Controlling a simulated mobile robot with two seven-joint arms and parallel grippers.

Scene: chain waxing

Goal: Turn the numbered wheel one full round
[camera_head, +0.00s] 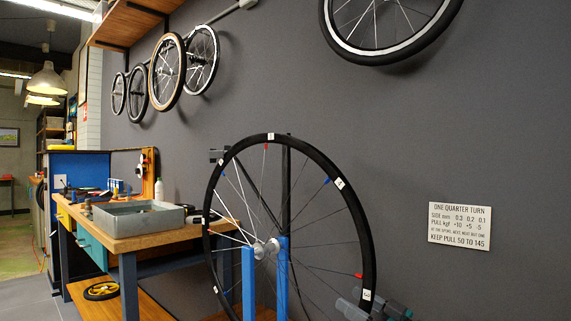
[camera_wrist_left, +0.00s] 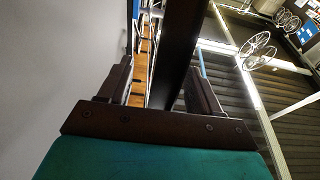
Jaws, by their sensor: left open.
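The large wheel (camera_head: 359,215) stands upright in a blue stand (camera_head: 248,280), with a black rim and thin spokes. White tags sit on the rim at the top (camera_head: 271,136), upper right (camera_head: 339,184) and lower right (camera_head: 366,294); their numbers are too small to read surely. Red and blue marks show by the rim. My left gripper (camera_head: 372,309) is at the wheel's lower right, partly cut off by the frame's bottom. In the left wrist view its open fingers (camera_wrist_left: 160,85) stand either side of the dark rim (camera_wrist_left: 180,45); contact is unclear. My right gripper is not in view.
A wooden workbench (camera_head: 150,238) with a grey metal tray (camera_head: 138,217) stands left of the wheel. A sign (camera_head: 459,226) about a quarter turn hangs on the grey wall at right. Other wheels (camera_head: 167,72) hang high on the wall.

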